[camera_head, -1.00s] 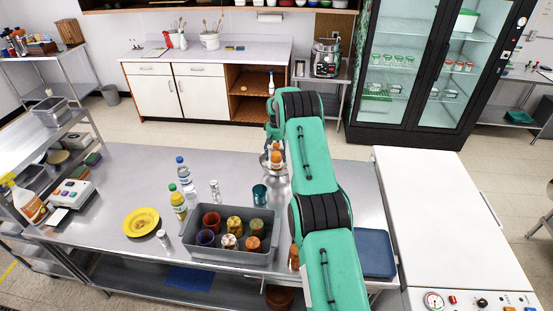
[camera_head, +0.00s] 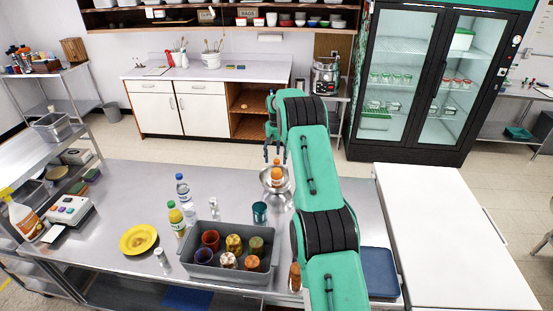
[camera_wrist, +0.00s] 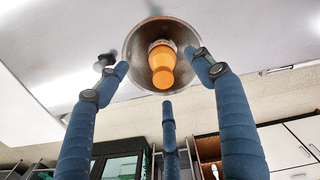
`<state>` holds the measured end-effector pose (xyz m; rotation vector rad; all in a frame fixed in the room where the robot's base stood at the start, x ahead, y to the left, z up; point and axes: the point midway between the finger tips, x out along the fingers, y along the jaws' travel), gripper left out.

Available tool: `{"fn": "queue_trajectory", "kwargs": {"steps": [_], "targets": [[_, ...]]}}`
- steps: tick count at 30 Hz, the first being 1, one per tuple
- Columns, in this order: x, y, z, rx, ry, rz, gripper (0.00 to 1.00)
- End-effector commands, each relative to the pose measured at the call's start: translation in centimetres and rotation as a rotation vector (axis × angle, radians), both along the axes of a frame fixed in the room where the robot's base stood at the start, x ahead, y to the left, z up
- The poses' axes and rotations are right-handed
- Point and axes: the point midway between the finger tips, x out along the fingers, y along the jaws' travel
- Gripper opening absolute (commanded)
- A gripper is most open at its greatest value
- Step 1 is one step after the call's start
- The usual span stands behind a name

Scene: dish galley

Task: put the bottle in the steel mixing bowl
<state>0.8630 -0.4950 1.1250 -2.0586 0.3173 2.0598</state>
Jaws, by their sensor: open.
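An orange bottle with a pale band (camera_head: 276,174) is in the steel mixing bowl (camera_head: 286,189) on the steel table. In the wrist view the bottle (camera_wrist: 162,66) lies within the rim of the bowl (camera_wrist: 133,46), its orange end towards my camera. My gripper (camera_head: 275,158) is above the bottle in the head view, fingers spread. In the wrist view the fingers of my gripper (camera_wrist: 160,85) stand apart and seem clear of the bottle. The bottle's base is hidden inside the bowl, and my arm covers part of the area to the right.
A teal cup (camera_head: 260,212) stands just left of the bowl. A grey bin (camera_head: 212,268) holds several cups. A clear bottle (camera_head: 182,188), a green-capped bottle (camera_head: 176,218) and a yellow plate (camera_head: 138,239) stand further left. A blue tray (camera_head: 378,272) lies right of my arm.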

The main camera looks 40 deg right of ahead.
Motion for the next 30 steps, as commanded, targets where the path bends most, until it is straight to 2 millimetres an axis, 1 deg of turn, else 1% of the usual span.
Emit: {"fn": "queue_trajectory", "kwargs": {"steps": [12, 14, 17, 20, 23, 26, 30], "targets": [[0.0, 0.0, 0.1, 0.000, -0.001, 0.000, 0.67], [0.0, 0.1, 0.3, -0.001, -0.002, 0.001, 0.67], [0.1, 0.6, 1.1, -0.003, -0.005, 0.004, 0.67], [0.1, 1.5, 2.5, -0.007, -0.011, 0.008, 0.67], [0.0, 2.8, 4.7, -0.012, -0.021, 0.015, 0.67], [-0.2, 4.5, 7.3, -0.019, -0.034, 0.023, 0.67], [-0.8, 7.4, 11.5, -0.029, -0.055, 0.037, 0.67]]}}
